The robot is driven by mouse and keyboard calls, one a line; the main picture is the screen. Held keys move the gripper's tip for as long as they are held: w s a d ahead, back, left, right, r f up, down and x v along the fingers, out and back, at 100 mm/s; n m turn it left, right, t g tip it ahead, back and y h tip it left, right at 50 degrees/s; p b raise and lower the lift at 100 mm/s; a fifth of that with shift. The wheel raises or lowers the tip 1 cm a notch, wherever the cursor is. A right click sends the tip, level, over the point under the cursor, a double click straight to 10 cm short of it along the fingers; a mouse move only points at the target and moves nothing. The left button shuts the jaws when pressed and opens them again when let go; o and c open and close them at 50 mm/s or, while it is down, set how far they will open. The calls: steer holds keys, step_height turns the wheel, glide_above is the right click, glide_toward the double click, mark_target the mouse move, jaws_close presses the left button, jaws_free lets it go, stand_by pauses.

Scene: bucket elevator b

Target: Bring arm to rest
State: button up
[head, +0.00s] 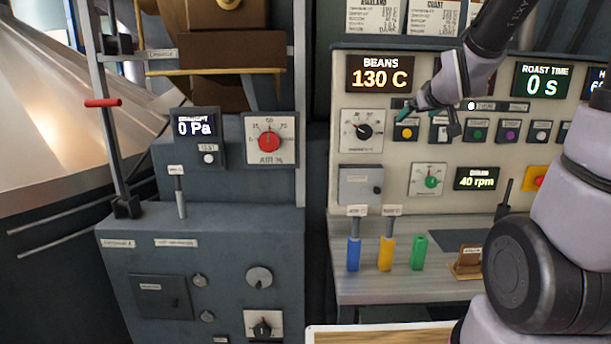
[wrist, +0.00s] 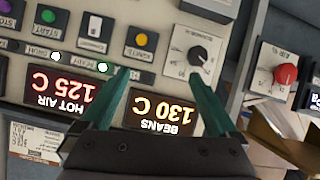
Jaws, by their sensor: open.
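My gripper (head: 428,118) is in front of the control panel (head: 400,185), just below the BEANS display (head: 380,75) that reads 130 C. In the wrist view my gripper (wrist: 160,78) shows two teal fingers spread apart with nothing between them. The picture there is upside down, with the BEANS display (wrist: 162,116) between the fingers and a black knob dial (wrist: 197,58) near the right fingertip. I cannot tell whether a fingertip touches the panel. My arm comes down from the upper right in the head view.
Yellow (head: 406,133) and other buttons line the panel below my gripper. A red-knob dial (head: 268,140) sits on the cabinet at left. Blue (head: 353,254), yellow (head: 386,254) and green (head: 419,252) handles stand on the ledge. A red-handled lever (head: 103,102) is at far left.

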steer(key=s+a+r+m+g+y, duration=0.1)
steer(key=s+a+m+g, duration=0.1)
steer(key=s, duration=0.9)
steer(key=s+a+r+m+g+y, duration=0.1)
steer(key=s+a+r+m+g, duration=0.1)
steer(key=s, duration=1)
steer(key=shift+r+m+g+y, duration=0.3)
steer(key=shift+m+g, duration=0.5)
steer(key=shift+m, duration=0.2)
